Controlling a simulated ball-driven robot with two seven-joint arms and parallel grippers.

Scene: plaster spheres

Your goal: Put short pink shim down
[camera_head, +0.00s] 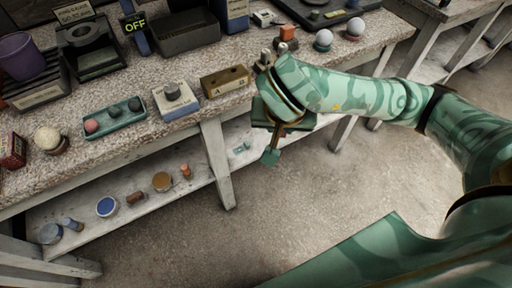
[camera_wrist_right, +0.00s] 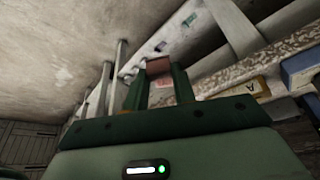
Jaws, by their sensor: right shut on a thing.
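In the right wrist view, my right gripper (camera_wrist_right: 158,74) is shut on a small dull pink block, the short pink shim (camera_wrist_right: 158,65), which sits between its two green fingertips. In the head view, my right gripper (camera_head: 271,155) hangs down in front of the workbench's front edge. The shim cannot be made out in that view. My left gripper is not in view.
The speckled workbench (camera_head: 215,103) carries a block marked A and B (camera_head: 225,80), a teal tray (camera_head: 115,120) and a grey-topped block (camera_head: 175,98). Several small discs and cylinders, including a blue disc (camera_head: 107,206), lie on the lower shelf (camera_head: 105,236). The floor in front is clear.

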